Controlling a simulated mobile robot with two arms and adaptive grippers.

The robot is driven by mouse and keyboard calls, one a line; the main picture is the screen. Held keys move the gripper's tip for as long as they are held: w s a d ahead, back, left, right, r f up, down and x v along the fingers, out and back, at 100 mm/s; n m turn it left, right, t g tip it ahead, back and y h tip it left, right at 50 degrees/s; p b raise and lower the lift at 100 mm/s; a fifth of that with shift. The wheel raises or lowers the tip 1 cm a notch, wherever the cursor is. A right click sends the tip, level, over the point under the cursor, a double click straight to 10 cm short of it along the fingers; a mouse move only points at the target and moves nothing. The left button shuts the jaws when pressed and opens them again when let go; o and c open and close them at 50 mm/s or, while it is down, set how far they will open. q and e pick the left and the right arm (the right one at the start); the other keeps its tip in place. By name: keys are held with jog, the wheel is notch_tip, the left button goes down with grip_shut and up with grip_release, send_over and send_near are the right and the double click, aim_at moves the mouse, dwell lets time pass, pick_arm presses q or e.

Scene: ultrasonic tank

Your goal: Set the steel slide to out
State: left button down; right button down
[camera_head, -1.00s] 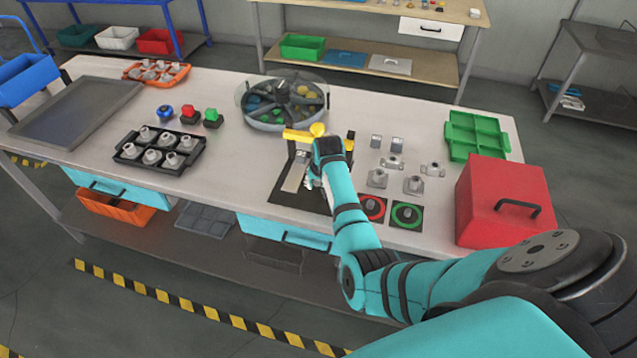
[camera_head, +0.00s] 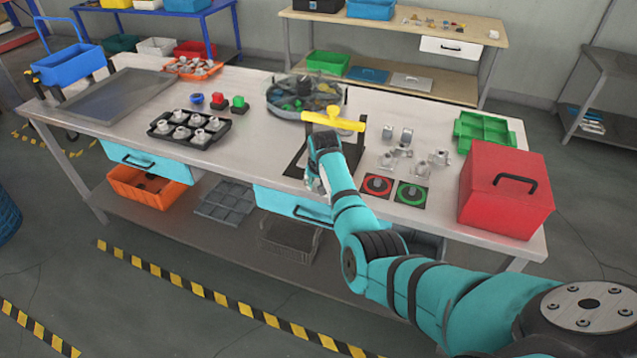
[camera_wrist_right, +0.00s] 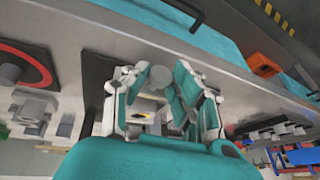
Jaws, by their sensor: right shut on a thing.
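The fixture on the bench has a dark base plate (camera_head: 296,168) and a yellow handle (camera_head: 334,121) at its upper end. My right gripper (camera_head: 317,182) is over the front part of this fixture and hides most of it, including the steel slide. In the right wrist view, a grey round-ended metal piece (camera_wrist_right: 161,77) sits between the fingers of my right gripper (camera_wrist_right: 165,92), which is shut on it. I take this piece for the slide's end. How far the slide stands out cannot be told. My left gripper is not in view.
Red-ringed (camera_head: 377,185) and green-ringed (camera_head: 411,193) pads lie right of my gripper, with several metal fittings behind them. A red box (camera_head: 506,188) stands further right. A round divided tray (camera_head: 304,95) is behind the fixture. A black tray (camera_head: 190,129) of fittings is left.

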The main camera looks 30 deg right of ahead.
jog(key=shift+s+a+f, duration=0.1)
jog(key=shift+a+f, duration=0.05)
jog(key=c, duration=1.4)
grip_release()
jog(key=o, duration=0.3)
jog(key=shift+a, duration=0.2)
jog(key=shift+r, duration=0.2)
jog(key=shift+d, duration=0.15)
jog(key=shift+s+r, duration=0.15)
jog(key=shift+r, duration=0.1)
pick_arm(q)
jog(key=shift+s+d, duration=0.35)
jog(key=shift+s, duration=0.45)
pick_arm(e)
jog(key=v, duration=1.1)
jog(key=shift+s+a+r, duration=0.1)
jog(key=shift+a+r, duration=0.1)
jog(key=shift+a, duration=0.1)
